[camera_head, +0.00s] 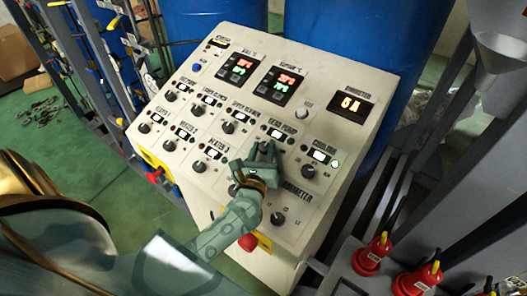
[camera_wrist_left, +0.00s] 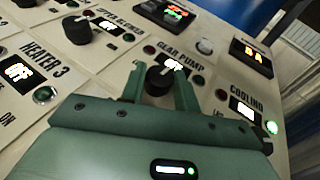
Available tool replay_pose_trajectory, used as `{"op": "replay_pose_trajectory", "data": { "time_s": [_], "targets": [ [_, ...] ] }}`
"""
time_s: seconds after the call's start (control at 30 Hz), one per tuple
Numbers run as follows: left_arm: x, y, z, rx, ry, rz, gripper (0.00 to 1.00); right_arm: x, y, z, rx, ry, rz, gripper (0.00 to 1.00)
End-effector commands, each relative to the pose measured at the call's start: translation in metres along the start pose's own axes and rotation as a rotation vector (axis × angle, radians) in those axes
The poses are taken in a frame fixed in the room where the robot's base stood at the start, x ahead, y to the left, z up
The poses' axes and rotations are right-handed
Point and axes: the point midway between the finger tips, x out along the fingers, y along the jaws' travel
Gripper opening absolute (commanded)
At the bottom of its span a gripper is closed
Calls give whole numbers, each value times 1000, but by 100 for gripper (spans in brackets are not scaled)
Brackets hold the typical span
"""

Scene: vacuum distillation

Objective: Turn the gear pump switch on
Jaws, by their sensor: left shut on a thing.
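The gear pump switch is a round black knob (camera_wrist_left: 158,82) below the GEAR PUMP label (camera_wrist_left: 172,57) in the left wrist view. My left gripper (camera_wrist_left: 160,88) is shut on this knob, with one green finger on each side of it. In the head view my left gripper (camera_head: 261,155) reaches the panel under the gear pump label and hides the knob there. The small lit gear pump display (camera_head: 275,133) shows above the gripper; in the wrist view its text is partly covered. The gear pump's green lamp (camera_wrist_left: 197,80) looks dark. My right gripper is not in view.
Blue drums (camera_head: 350,30) stand behind.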

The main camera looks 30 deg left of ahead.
Motion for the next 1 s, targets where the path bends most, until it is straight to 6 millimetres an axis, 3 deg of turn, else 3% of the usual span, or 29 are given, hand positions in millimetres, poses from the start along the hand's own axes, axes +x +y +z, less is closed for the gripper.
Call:
{"op": "replay_pose_trajectory", "data": {
  "time_s": [0.47,1.0],
  "targets": [
    [1,8,-6,141,15,-412,8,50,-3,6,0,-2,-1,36],
    [4,12,-8,266,33,-785,8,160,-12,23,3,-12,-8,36]
  ]
}}
